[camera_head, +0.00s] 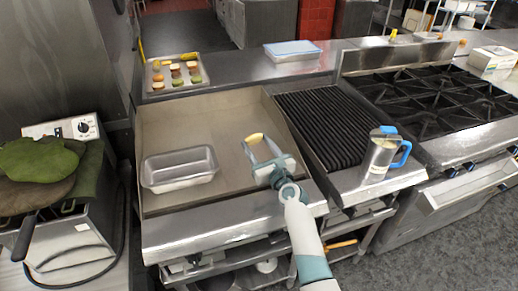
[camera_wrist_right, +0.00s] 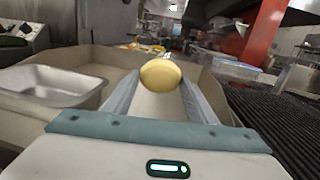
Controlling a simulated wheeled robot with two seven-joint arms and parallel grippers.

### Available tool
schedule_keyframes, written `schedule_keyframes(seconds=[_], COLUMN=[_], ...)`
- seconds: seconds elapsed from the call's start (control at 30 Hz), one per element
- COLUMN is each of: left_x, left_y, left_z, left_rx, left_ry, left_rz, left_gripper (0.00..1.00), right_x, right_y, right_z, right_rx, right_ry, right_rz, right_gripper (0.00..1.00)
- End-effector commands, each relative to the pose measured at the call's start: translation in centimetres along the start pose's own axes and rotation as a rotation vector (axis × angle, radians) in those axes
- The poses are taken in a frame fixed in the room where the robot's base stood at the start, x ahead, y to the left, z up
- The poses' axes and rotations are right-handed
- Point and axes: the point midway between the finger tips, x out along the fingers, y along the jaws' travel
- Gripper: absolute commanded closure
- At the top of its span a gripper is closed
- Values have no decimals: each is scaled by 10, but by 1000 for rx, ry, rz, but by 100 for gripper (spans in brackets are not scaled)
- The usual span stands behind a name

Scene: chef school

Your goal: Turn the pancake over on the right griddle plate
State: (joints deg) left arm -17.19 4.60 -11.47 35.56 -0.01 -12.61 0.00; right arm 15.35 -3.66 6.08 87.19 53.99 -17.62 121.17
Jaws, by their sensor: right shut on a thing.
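The pancake (camera_head: 256,138) is a small pale yellow disc with a browner edge. It is between the fingertips of my right gripper (camera_head: 262,147), which is shut on it over the flat griddle plate (camera_head: 222,127). In the right wrist view the pancake (camera_wrist_right: 161,75) shows one round yellow face toward the camera between the two fingers, so it is tilted up. I cannot tell whether its lower edge touches the plate. My left gripper is not in view.
An empty metal loaf pan (camera_head: 180,169) stands on the griddle left of my right gripper. A ribbed black grill (camera_head: 322,128) with a blue-handled metal jug (camera_head: 380,157) lies to the right. A tray of small pastries (camera_head: 174,88) and a blue-lidded container (camera_head: 292,52) stand behind.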

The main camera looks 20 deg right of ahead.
Motion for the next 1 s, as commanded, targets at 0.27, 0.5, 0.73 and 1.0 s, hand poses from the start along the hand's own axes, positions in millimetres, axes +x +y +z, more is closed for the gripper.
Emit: schedule_keyframes(seconds=[0.27, 0.5, 0.73, 1.0], left_x=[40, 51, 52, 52], left_y=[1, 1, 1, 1], left_z=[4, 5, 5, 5], left_rx=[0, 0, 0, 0], left_ry=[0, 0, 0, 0], left_rz=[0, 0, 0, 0], left_gripper=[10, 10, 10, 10], right_x=[1, 0, 0, 0], right_y=[2, 3, 3, 3], right_z=[-13, -26, -27, -27], right_rx=[17, 16, 16, 16], right_ry=[-90, -88, -88, -87], right_rz=[-131, -127, -126, -125], right_gripper=[73, 73, 73, 26])
